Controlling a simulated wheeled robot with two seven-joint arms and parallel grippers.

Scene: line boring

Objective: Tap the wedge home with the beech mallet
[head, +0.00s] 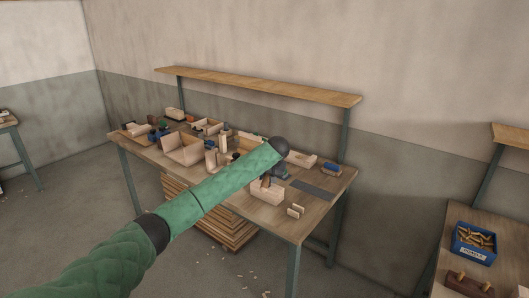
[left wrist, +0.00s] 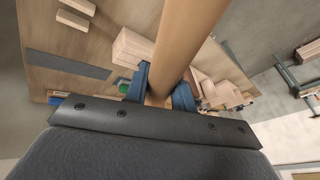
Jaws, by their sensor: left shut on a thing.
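My left gripper (left wrist: 165,92) is shut on a round tan wooden handle, which I take to be the beech mallet's handle (left wrist: 190,35). The handle runs up and out of the left wrist view, and I cannot make out the mallet's head. In the head view my left gripper (head: 277,173) is over the right part of the workbench, largely hidden by my arm. A pale wooden block (head: 267,193) sits just below it, and also shows beside the handle in the left wrist view (left wrist: 132,47). I cannot make out the wedge. My right gripper is not in view.
The workbench (head: 245,208) also bears two small pale pieces (head: 295,210), a dark flat mat (head: 312,189), a blue brush-like item (head: 331,168) and several wooden parts at the left. A shelf (head: 260,87) runs behind. A blue bin (head: 474,243) stands on another bench at the right.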

